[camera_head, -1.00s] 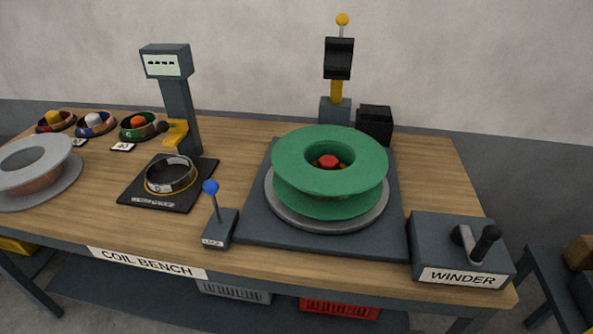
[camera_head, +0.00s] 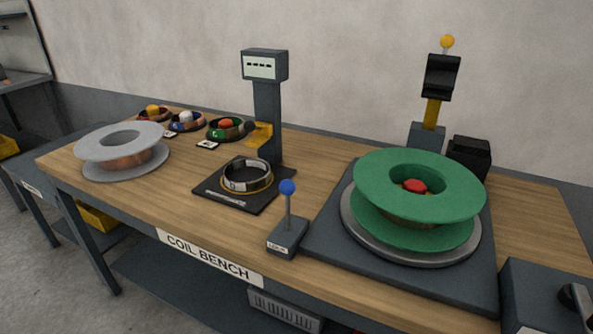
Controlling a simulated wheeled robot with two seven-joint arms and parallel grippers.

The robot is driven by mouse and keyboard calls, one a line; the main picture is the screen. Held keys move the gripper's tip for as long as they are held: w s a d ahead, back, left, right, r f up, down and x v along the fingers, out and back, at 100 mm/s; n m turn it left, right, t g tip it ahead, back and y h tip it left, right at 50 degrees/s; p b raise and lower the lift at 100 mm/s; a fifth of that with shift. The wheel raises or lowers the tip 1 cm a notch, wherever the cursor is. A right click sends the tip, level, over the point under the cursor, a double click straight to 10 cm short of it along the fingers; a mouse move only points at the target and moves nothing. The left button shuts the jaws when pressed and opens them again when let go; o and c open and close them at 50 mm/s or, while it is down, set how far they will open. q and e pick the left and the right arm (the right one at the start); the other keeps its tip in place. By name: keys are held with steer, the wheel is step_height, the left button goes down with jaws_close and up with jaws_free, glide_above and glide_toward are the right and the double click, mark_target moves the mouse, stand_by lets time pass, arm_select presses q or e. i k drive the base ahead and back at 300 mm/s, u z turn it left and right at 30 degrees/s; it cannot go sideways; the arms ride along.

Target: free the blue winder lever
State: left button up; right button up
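The blue-knobbed lever (camera_head: 288,210) stands near the bench's front edge, just left of the turntable plate, on a small dark labelled base (camera_head: 287,238). Its stick is nearly upright. A green spool (camera_head: 375,185) with a red centre knob sits on the round grey turntable. The winder box (camera_head: 535,292) with a dark crank is cut off at the lower right. Neither of my grippers shows in the view. Nothing touches the lever.
A grey spool (camera_head: 118,142) stands at the bench's left end. Several small coils (camera_head: 226,128) lie behind. A display post (camera_head: 266,110) and a black pad with a ring (camera_head: 246,176) stand left of the lever. A yellow-topped post (camera_head: 432,112) rises behind the green spool.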

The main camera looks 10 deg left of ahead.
mark_target(287, 187)
steer(key=z, duration=1.45)
steer(key=k, duration=0.8)
steer(key=u, duration=1)
steer(key=i, duration=0.5)
